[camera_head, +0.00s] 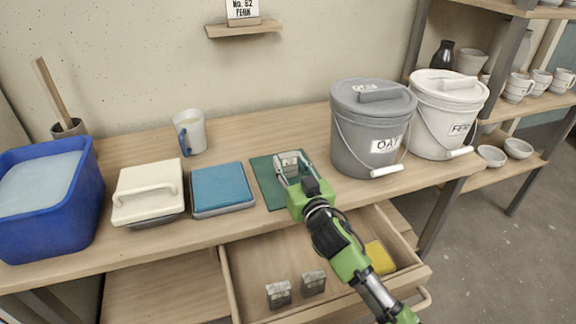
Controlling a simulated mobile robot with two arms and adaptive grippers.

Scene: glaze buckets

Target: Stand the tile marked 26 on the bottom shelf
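My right gripper (293,168) comes in from the lower right and reaches over a dark green mat (268,186) on the bench. A small grey tile (289,159) with a pale face sits between its fingertips, which look closed on its sides. Whether the tile touches the mat is unclear. Two similar grey tiles stand in the open drawer, one on the left (279,294) and one on the right (313,283). Their marks and the held tile's mark are too small to read, so I cannot tell which is 26. My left gripper is not in view.
A grey bucket (347,140) marked OAT or similar and a white bucket (428,120) marked FERN stand right of the mat. A yellow sponge (380,258) lies in the drawer.

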